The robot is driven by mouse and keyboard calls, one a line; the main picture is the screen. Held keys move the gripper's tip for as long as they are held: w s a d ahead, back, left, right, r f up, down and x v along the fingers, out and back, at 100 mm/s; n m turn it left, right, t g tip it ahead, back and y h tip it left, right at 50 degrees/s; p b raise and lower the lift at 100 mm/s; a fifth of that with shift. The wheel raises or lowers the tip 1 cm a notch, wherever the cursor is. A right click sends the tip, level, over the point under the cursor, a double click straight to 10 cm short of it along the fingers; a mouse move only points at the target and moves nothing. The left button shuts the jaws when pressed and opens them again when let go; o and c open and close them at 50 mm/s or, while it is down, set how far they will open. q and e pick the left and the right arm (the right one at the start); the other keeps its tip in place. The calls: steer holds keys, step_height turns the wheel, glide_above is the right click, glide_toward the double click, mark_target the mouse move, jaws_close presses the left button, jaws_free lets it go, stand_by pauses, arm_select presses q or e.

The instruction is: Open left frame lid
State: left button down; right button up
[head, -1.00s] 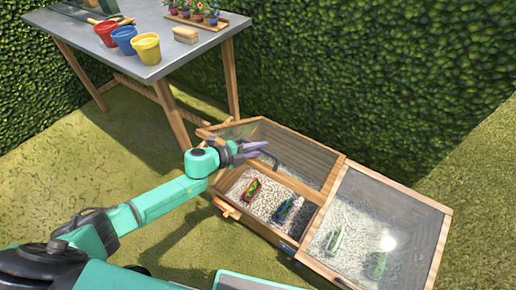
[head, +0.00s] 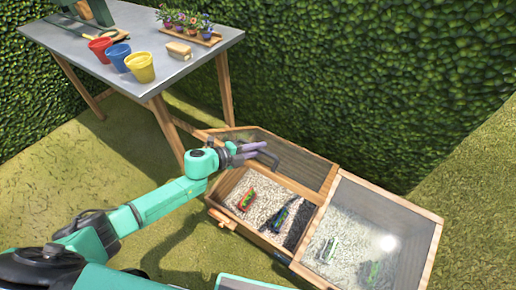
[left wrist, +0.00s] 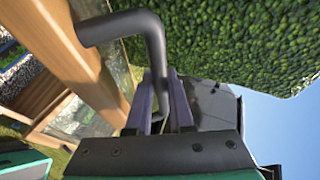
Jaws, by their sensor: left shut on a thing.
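In the left wrist view the handle (left wrist: 150,40) runs down between the fingers (left wrist: 161,105), beside a wooden edge (left wrist: 65,40). The lid's exact tilt is hard to tell. My right gripper is not in view.
The right frame lid (head: 428,232) lies closed over the right compartment. A table (head: 90,58) with colored pots stands behind left, and a hedge (head: 400,90) rises behind the frame.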

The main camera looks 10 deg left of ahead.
arm_select(q)
steer(key=c, duration=0.8)
jaws_free()
steer(key=shift+d, duration=0.1)
steer(key=shift+s+a+r, duration=0.2)
steer(key=shift+s+a, duration=0.15)
steer(key=shift+a, duration=0.1)
steer(key=p+v, duration=0.1)
steer(key=v, duration=1.2)
steer(key=shift+s, duration=0.15)
steer(key=shift+a+r, duration=0.1)
steer(key=shift+a, duration=0.05)
